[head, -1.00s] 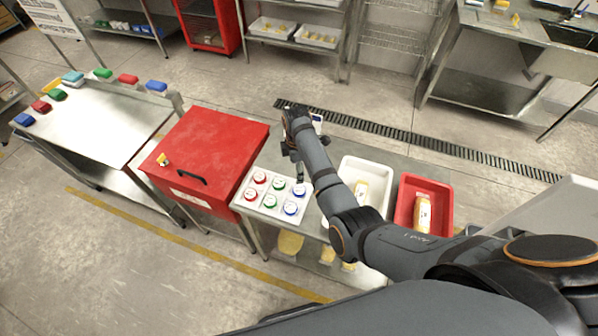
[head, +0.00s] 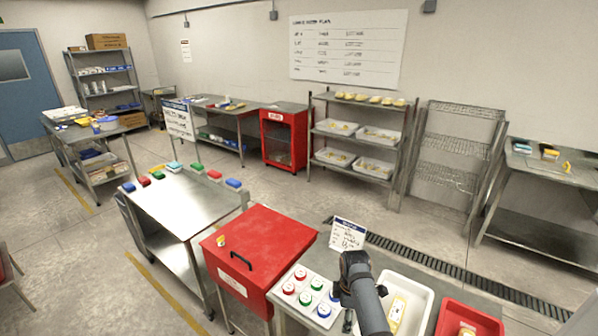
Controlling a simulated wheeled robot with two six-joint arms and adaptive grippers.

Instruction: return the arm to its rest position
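My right arm comes in from the bottom, and its dark wrist stands over the back edge of the bench. The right gripper (head: 343,297) hangs below the wrist, beside the right edge of the white panel (head: 280,298). Its fingers are small and partly hidden, so I cannot tell whether they are open or shut. The panel carries several round red, green and blue pieces; one blue piece is partly hidden by the gripper. My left gripper is not in view.
Right of my arm are a white tray (head: 424,289) and a red tray (head: 487,318), each with a pack inside. A red lidded box (head: 262,248) with a black handle stands left. A small sign (head: 347,235) stands behind my wrist.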

